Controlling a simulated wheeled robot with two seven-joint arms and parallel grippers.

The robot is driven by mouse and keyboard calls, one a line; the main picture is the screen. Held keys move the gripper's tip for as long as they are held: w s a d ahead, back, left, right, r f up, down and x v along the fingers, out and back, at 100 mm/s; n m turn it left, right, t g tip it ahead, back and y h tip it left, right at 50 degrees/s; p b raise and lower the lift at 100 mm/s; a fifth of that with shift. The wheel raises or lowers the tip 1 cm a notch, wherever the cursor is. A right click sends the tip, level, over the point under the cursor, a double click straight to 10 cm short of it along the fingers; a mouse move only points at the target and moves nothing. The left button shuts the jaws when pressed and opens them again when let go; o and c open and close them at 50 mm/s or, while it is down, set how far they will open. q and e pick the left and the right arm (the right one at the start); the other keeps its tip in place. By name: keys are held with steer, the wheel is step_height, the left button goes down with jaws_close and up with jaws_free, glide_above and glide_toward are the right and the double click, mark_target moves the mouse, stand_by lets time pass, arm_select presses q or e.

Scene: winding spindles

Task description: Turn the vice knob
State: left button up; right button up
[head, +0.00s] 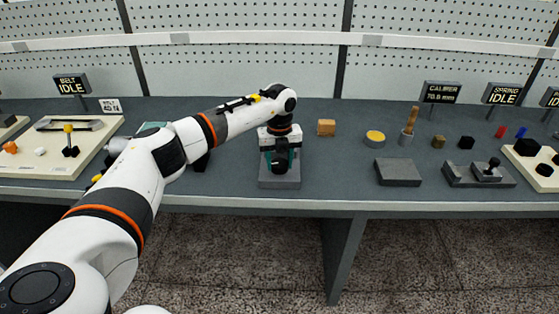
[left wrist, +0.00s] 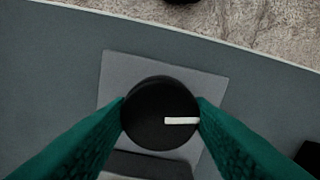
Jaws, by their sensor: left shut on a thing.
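The vice knob (left wrist: 150,112) is a round black disc with a white pointer line. In the left wrist view its line points right. It sits above the grey vice base (left wrist: 118,70), which also shows in the head view (head: 281,182) near the bench's front edge. My left gripper (left wrist: 161,112) has green fingers, one on each side of the knob, and is shut on it. In the head view my left gripper (head: 280,160) reaches down over the vice and hides most of it. My right gripper is not in view.
On the bench (head: 335,185), a wooden block (head: 326,127), a yellow-topped round piece (head: 375,138) and a grey plate (head: 398,172) lie to the right of the vice. A cream board (head: 60,165) lies at the far left. The bench just right of the vice is clear.

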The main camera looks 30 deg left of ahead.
arm_select(q)
steer(key=m, duration=0.3)
steer(key=shift+m, duration=0.3)
steer(key=m, duration=0.3)
steer(key=shift+m+b, duration=0.3)
steer(key=m, duration=0.3)
steer(key=shift+m, duration=0.4)
steer(key=m+b, duration=0.1)
steer(key=m, duration=1)
steer(key=shift+r+m+b, duration=0.1)
steer(key=shift+m+b, duration=0.3)
steer(key=m, duration=0.6)
steer(key=shift+b, duration=0.3)
